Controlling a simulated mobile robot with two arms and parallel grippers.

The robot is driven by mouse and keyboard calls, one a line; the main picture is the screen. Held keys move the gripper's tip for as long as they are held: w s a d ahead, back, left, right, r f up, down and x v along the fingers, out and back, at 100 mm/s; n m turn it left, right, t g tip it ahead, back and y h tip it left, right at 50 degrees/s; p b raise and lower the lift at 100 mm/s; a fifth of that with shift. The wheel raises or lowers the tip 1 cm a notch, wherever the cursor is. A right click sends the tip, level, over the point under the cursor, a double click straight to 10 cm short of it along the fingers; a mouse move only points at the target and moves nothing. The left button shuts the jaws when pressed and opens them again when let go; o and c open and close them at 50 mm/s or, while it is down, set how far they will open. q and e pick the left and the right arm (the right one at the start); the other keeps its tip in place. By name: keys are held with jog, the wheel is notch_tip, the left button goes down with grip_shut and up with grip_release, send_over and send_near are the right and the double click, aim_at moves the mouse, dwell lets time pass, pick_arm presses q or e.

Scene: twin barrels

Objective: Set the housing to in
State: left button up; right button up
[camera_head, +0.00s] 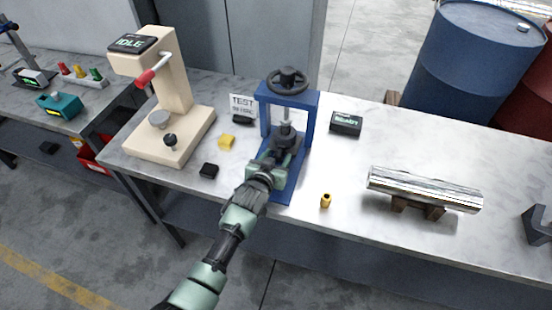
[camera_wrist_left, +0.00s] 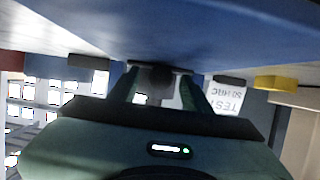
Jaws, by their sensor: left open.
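A blue press (camera_head: 313,105) with a black handwheel (camera_head: 287,80) stands on the bench. Under its grey spindle sits a dark grey piece (camera_head: 284,141), which may be the housing; its lower part is hidden by my gripper. My left gripper (camera_head: 277,156) reaches into the press from the front, low over its blue base (camera_head: 295,190). In the left wrist view my left gripper (camera_wrist_left: 158,85) has its two fingers apart, with a dark round part (camera_wrist_left: 158,77) between or just beyond them. I cannot tell whether they touch it. My right gripper is not in view.
A cream tester (camera_head: 175,75) with a red-handled lever stands left. A yellow block (camera_head: 227,142), black block (camera_head: 209,170), brass piece (camera_head: 326,201) and shiny cylinder (camera_head: 425,188) on supports lie around. Bench between them is clear.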

pick_arm(q)
jog(key=shift+s+a, duration=0.1)
jog(key=shift+s, duration=0.15)
jog(key=v, duration=0.7)
jog(key=shift+s+r, duration=0.1)
jog(key=shift+r, duration=0.1)
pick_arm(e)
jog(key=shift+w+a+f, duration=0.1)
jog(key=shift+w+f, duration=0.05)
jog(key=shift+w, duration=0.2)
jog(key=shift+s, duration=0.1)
